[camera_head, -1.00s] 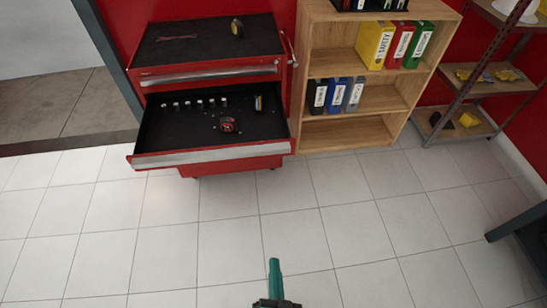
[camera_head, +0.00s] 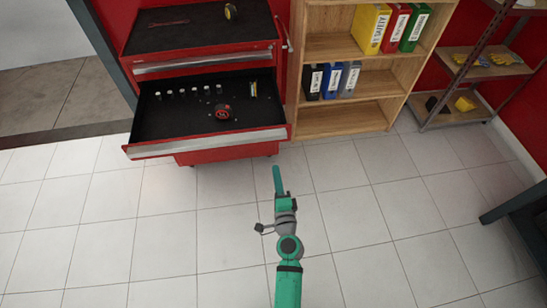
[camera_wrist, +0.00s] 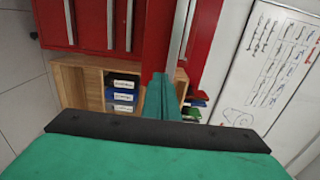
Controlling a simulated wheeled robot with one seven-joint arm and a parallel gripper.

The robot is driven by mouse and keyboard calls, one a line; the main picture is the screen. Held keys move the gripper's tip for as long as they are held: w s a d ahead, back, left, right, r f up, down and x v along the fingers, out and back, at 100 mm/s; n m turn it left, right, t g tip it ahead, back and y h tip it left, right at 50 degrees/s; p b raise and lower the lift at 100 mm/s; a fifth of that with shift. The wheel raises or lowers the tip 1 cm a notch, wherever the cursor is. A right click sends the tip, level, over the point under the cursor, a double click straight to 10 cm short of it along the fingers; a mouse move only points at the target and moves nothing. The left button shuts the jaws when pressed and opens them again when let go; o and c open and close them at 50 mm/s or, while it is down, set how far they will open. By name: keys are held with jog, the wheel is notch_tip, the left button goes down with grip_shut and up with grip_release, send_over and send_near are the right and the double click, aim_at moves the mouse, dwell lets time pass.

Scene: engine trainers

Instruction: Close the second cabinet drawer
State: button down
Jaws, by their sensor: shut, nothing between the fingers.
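The red tool cabinet (camera_head: 205,52) stands at the upper left in the head view. Its second drawer (camera_head: 208,141) is pulled well out, with its silver-edged front facing me and its black inside open to view. The top drawer is shut. My teal gripper (camera_head: 277,168) is shut and empty. It is just in front of the open drawer's right end, and I see floor around it. In the wrist view the closed fingers (camera_wrist: 160,85) point toward red cabinet fronts (camera_wrist: 100,20) with silver strips. I cannot tell any contact.
A wooden bookshelf (camera_head: 345,125) with binders stands right of the cabinet. A metal shelf (camera_head: 480,68) is farther right, and a dark table edge (camera_head: 512,203) shows at the right. The tiled floor in front is clear.

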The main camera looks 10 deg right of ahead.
jog(key=w, duration=1.3)
jog(key=shift+w+d, duration=0.2)
